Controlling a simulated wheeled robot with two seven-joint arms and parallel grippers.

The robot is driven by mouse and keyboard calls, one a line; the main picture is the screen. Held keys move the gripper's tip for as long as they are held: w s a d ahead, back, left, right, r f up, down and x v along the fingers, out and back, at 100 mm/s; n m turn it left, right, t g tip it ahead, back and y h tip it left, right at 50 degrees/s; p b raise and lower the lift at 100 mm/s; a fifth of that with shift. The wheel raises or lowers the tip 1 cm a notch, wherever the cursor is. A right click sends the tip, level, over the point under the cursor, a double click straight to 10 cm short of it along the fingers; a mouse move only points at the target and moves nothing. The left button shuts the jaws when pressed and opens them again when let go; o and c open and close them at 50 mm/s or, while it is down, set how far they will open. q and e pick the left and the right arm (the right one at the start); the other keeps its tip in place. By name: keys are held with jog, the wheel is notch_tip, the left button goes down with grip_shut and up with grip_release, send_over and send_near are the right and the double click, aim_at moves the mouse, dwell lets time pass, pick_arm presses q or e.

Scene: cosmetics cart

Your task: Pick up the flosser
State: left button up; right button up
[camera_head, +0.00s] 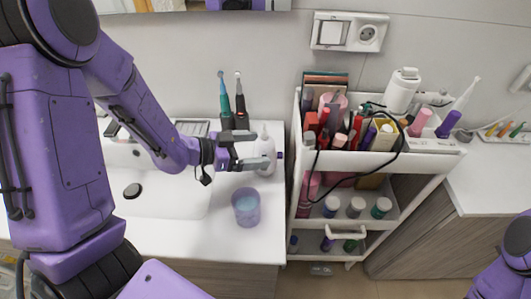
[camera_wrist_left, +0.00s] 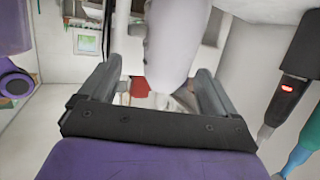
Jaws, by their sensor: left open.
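The flosser seems to be the white rounded bottle-like body (camera_head: 266,147) standing upright on the white counter beside the cart. My left gripper (camera_head: 254,151) is at its left side, level with its middle, with the jaws open. In the left wrist view the white body (camera_wrist_left: 178,45) shows between and beyond the two open fingers of my left gripper (camera_wrist_left: 160,85). I cannot tell whether either finger touches it. Part of it is hidden behind the fingers in the head view. My right gripper is out of view.
Two electric toothbrushes, one teal (camera_head: 225,100) and one dark (camera_head: 241,103), stand close behind my gripper. A tinted cup (camera_head: 246,208) stands in front. The white cart (camera_head: 296,165), full of cosmetics, is just to the right. A sink (camera_head: 165,195) lies left.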

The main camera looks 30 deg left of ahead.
aim_at(272, 146)
pick_arm(q)
jog(key=x, duration=0.2)
jog(key=p+x, duration=0.1)
jog(key=x, duration=0.3)
jog(key=shift+w+a+p, duration=0.3)
jog(key=shift+a, duration=0.1)
jog(key=c, duration=1.1)
jog(key=shift+c, duration=0.2)
